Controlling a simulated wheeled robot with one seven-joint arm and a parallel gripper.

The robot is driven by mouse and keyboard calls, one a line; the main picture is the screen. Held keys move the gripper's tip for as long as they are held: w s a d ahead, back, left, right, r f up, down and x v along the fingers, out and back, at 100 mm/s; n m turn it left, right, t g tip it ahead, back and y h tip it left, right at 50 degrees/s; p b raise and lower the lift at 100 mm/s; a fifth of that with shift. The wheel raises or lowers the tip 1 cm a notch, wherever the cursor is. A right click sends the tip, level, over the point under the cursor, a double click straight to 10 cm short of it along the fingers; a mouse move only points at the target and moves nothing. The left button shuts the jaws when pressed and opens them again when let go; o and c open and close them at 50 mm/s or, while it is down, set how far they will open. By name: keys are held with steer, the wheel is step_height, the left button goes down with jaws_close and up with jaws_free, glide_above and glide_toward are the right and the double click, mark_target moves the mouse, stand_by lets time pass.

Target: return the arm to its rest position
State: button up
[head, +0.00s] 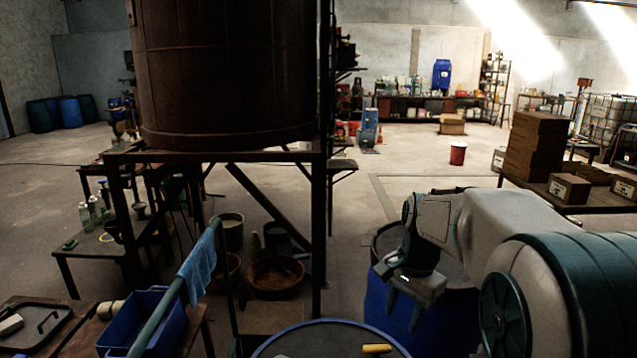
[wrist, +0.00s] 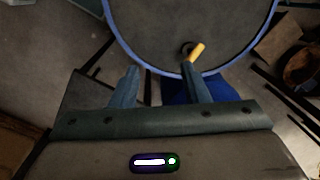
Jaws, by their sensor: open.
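My gripper (head: 403,308) hangs at the end of my white and teal arm, on the right side of the head view, in front of a blue drum (head: 450,315). Its two fingers also show in the wrist view (wrist: 159,80), spread apart with nothing between them. Below, a round vat with a blue rim (head: 330,325) shows at the bottom of the head view; its rim is also in the wrist view (wrist: 135,57). A yellow-handled thing (head: 377,348) lies at the vat, apart from the fingers as far as I can tell.
A large dark tank (head: 228,75) stands on a metal frame at centre left. A blue bin (head: 150,322) and a blue cloth (head: 197,265) on a rail are at lower left. A table with stacked boxes (head: 537,145) stands at right. The floor beyond is mostly open, with a red bucket (head: 457,153).

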steer(key=s+a+f+n+t+h, duration=0.1)
steer(key=s+f+n+t, duration=0.1)
steer(key=s+n, duration=0.8)
steer(key=shift+s+f+t, duration=0.2)
steer(key=shift+s+t, duration=0.2)
steer(key=shift+s, duration=3.7)
steer(key=shift+a, duration=0.1)
